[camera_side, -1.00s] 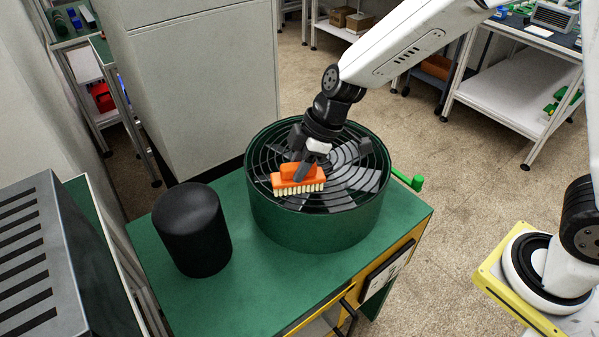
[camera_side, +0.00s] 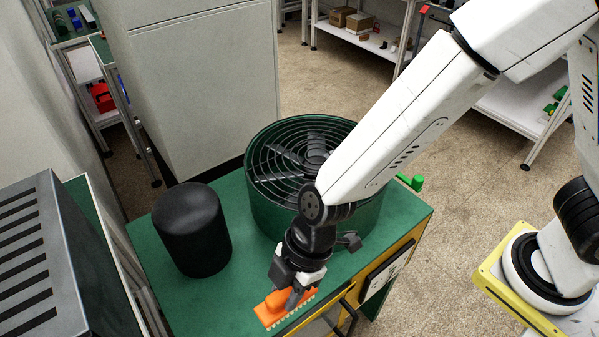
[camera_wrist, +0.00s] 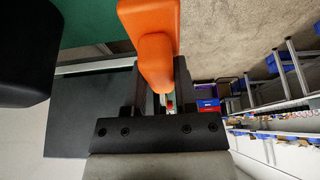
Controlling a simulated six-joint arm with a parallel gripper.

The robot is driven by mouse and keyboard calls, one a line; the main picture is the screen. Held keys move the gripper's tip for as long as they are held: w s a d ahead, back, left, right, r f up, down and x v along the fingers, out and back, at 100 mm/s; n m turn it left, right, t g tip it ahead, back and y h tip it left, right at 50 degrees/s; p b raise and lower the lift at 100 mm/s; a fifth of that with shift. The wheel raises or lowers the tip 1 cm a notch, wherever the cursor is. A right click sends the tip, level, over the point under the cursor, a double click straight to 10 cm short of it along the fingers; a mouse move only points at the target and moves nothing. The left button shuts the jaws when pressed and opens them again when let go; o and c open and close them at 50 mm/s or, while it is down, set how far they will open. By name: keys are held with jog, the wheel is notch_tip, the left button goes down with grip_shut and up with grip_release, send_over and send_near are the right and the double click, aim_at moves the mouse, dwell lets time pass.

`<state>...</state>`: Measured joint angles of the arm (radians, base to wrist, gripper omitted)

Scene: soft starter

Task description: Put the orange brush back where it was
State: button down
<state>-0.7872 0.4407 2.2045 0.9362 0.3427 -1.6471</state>
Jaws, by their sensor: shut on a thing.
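The orange brush (camera_side: 272,309) with pale bristles is held in my gripper (camera_side: 292,298) at the front edge of the green bench top (camera_side: 215,300). My gripper is shut on the brush's raised handle. Whether the bristles touch the bench top I cannot tell. In the wrist view the orange brush (camera_wrist: 150,25) sits between the two dark fingers of my gripper (camera_wrist: 157,85), and its bristles are hidden.
A green round fan housing (camera_side: 262,200) with a dark grille stands behind my gripper, partly hidden by my arm. A black cylinder (camera_side: 192,230) stands at the left of the bench. A dark slotted box (camera_side: 50,260) is at far left. Bench between cylinder and brush is clear.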

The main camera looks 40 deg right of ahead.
jog(key=shift+a+f, duration=0.1)
jog(key=shift+w+a+f, duration=2.2)
jog(key=shift+w+f, duration=0.1)
jog(key=shift+w, duration=0.2)
jog(key=shift+w+a+f, duration=2.2)
jog(key=shift+w+f, duration=0.1)
jog(key=shift+w, duration=0.15)
jog(key=shift+w+a+f, duration=0.2)
jog(key=shift+f, duration=1.65)
jog(key=shift+f, duration=0.1)
